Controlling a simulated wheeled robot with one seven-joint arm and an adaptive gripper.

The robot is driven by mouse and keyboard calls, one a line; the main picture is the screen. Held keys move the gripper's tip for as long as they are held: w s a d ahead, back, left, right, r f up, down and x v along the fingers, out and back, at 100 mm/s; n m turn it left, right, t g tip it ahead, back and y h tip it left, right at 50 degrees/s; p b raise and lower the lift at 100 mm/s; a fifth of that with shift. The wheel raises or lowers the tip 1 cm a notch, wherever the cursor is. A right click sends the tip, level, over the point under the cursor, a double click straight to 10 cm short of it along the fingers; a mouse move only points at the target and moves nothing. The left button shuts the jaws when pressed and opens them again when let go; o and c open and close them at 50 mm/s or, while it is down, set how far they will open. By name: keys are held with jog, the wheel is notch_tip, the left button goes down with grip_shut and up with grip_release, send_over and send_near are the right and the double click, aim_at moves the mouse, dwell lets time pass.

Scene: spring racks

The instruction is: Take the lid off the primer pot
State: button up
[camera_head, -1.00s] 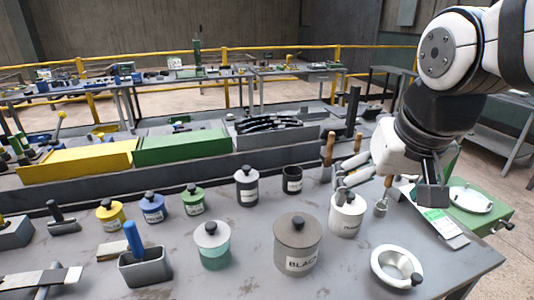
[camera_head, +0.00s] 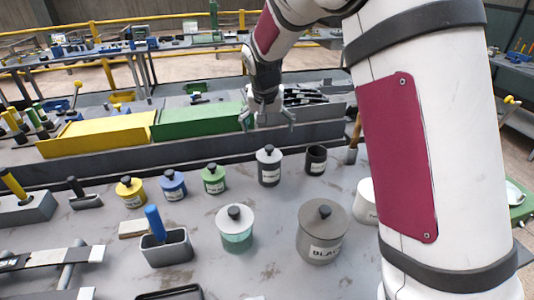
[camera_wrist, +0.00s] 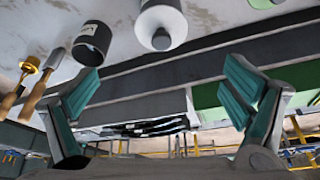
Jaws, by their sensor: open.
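Several lidded pots with dark knobs stand on the grey bench. A tall pale-grey pot (camera_head: 269,172) with its lid on stands at the back of the row; it also shows in the wrist view (camera_wrist: 161,18). A white pot (camera_head: 366,208) at right is mostly hidden behind my arm. The labels on both are too small or hidden to read, so I cannot tell which is primer. My gripper (camera_head: 267,119) is open and empty, above and behind the tall pot, apart from it. In the wrist view its fingers (camera_wrist: 165,88) are spread wide.
A dark open cup (camera_head: 316,160) stands right of the tall pot. Yellow, blue and green pots (camera_head: 213,180) stand left. A teal pot (camera_head: 237,236) and a large grey pot (camera_head: 322,240) are in front. Yellow (camera_head: 95,137) and green (camera_head: 196,121) bins lie behind.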

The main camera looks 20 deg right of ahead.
aim_at(269, 147)
jog(key=x, duration=0.7)
jog(key=shift+s, duration=0.1)
jog(key=shift+p+x, duration=0.6)
jog(key=shift+x, duration=2)
jog(key=shift+a, duration=0.15)
jog(key=shift+c, duration=0.6)
